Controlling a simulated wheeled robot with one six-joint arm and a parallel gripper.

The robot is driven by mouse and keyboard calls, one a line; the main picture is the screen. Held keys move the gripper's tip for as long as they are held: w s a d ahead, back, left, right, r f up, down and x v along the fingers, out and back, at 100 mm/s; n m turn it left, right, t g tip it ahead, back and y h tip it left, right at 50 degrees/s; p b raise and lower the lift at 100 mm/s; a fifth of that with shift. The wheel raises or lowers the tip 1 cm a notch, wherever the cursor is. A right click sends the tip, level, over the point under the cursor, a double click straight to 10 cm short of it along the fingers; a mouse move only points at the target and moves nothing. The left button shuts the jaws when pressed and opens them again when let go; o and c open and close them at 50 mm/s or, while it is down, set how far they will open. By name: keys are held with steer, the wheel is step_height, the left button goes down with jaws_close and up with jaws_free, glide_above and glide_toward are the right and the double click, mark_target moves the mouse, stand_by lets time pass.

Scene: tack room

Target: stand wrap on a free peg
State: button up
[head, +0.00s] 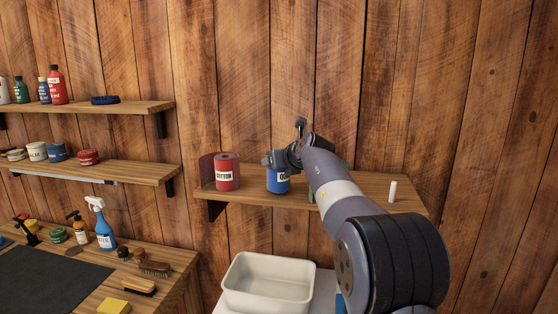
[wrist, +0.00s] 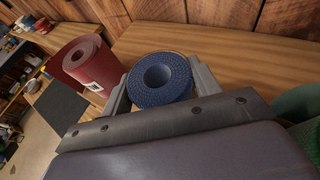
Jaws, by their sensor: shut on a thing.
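A blue rolled wrap (head: 278,182) with a partly hidden white label is upright between the fingers of my gripper (head: 283,158), over the wall shelf (head: 350,187). In the wrist view the blue roll (wrist: 160,78) shows its spiral top and dark centre hole, with a finger on each side. I cannot tell whether its base touches the shelf. A bare white peg (head: 392,190) stands upright near the shelf's right end. A red wrap (head: 228,172) labelled COTTON stands at the left and also shows in the wrist view (wrist: 84,60). Something green (wrist: 300,105) is at the right, mostly hidden.
My arm covers the shelf's middle in the head view. A cream bin (head: 268,308) sits below the shelf. A workbench (head: 170,262) with bottles and brushes, and two shelves of jars and bottles, are at the left. Bare shelf surrounds the white peg.

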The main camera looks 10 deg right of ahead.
steer(key=shift+f+b, duration=0.35)
steer(key=shift+f, duration=0.25)
steer(key=o, duration=0.8)
steer(key=shift+c, duration=0.2)
steer(key=v, duration=1.1)
steer(key=shift+p, duration=0.3)
steer(key=x, duration=0.9)
stand_by(0.4)
